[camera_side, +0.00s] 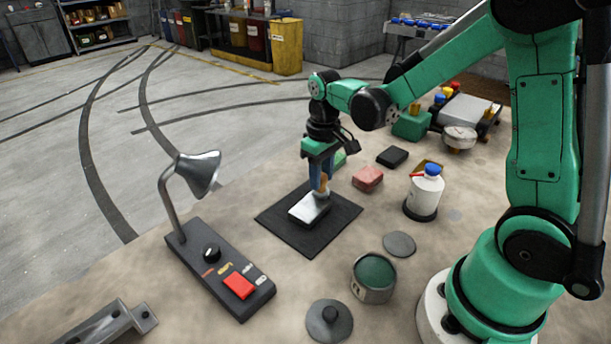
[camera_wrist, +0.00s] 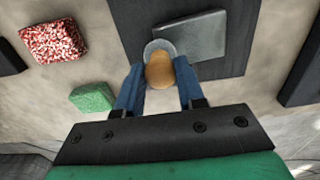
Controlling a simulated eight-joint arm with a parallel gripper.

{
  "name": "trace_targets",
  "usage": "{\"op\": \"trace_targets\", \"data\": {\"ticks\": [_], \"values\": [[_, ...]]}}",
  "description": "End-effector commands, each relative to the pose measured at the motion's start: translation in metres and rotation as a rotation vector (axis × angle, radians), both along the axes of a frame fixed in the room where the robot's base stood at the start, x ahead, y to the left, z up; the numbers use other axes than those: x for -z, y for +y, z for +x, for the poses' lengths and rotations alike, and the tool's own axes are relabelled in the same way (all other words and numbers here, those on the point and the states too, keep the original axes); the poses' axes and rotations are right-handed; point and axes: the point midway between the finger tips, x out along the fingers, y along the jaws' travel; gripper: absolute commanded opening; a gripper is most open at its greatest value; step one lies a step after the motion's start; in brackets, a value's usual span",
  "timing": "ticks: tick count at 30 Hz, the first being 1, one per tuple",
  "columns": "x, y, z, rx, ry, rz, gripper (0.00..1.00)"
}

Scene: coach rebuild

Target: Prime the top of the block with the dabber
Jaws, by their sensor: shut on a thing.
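The block (camera_side: 307,210) is a pale grey slab lying flat on a black mat (camera_side: 275,222); it also shows in the wrist view (camera_wrist: 200,36). My gripper (camera_side: 321,187) is shut on the dabber, which has a rounded tan wooden handle (camera_wrist: 160,72) and a grey round pad (camera_wrist: 153,47). The blue fingers stand either side of the handle. The dabber is upright at the block's far end in the side view; the pad overlaps the block's edge, and I cannot tell whether it touches. An open tin (camera_side: 374,277) holds dark green liquid.
A lamp (camera_side: 197,172) rises from a control box (camera_side: 218,262) with a red button at left. A knobbed lid (camera_side: 329,320) and a grey disc (camera_side: 399,244) lie near the tin. A white bottle (camera_side: 425,193), red block (camera_side: 368,178) and black block (camera_side: 392,157) stand right of the mat.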

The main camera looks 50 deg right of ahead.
Motion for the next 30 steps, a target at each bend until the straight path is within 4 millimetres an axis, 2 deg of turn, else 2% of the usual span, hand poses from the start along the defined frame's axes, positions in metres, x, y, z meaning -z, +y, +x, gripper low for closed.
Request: {"op": "trace_targets", "data": {"ticks": [23, 30], "values": [[0.000, 0.072, -0.006, -0.005, 0.000, 0.000, 0.00], [0.000, 0.052, -0.004, 0.002, 0.000, 0.000, 0.00]]}}
